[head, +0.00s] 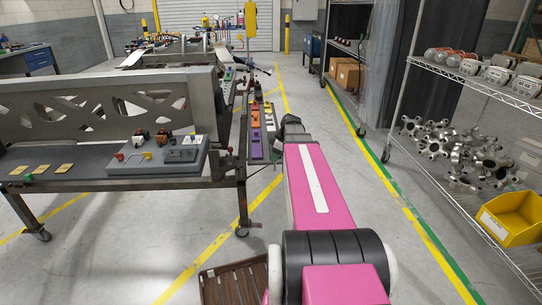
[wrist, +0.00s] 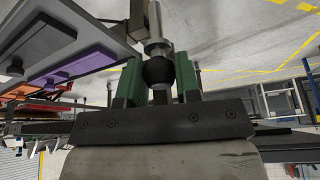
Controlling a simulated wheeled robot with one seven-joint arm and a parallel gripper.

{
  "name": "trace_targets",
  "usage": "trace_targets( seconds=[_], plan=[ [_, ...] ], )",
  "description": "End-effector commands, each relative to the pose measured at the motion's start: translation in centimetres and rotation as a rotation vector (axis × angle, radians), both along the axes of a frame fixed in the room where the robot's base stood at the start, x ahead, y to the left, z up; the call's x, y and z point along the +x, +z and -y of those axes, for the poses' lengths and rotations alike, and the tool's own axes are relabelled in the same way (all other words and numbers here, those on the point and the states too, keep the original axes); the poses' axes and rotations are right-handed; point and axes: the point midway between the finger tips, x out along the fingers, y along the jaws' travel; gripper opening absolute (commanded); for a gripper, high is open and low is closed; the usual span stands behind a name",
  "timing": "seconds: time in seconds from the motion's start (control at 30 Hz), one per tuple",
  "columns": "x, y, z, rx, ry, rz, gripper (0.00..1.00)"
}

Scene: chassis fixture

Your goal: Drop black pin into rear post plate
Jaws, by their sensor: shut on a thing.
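My gripper (wrist: 159,78) has green fingers and is shut on the black pin (wrist: 158,72) in the wrist view. The pin has a round black knob between the fingers and a bright metal shaft that runs to the top edge of the picture. A purple plate (wrist: 68,70) and an orange plate (wrist: 22,91) lie to the left, apart from the pin. In the head view, the purple plate (head: 256,147) and orange plate (head: 254,118) sit on a narrow rail beside the bench. I cannot tell which part is the rear post plate.
A grey bench (head: 70,171) with a cut-out chassis rail (head: 75,108) and a fixture block (head: 158,157) stands at the left. A wire shelf (head: 470,80) with metal castings and a yellow bin (head: 511,216) stands at the right.

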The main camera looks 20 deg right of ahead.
Motion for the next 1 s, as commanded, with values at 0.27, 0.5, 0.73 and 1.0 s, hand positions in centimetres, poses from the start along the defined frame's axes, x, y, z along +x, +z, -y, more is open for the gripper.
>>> trace_targets(
  seconds=[0.27, 0.5, 0.73, 1.0],
  plan=[
    [0.0, 0.1, 0.0, 0.000, 0.000, 0.000, 0.02],
    [0.1, 1.2, 0.0, -0.001, -0.001, 0.002, 0.02],
    [0.0, 2.3, 0.0, 0.000, -0.001, 0.000, 0.02],
    [0.1, 3.7, 0.0, -0.001, -0.001, 0.002, 0.02]
  ],
)
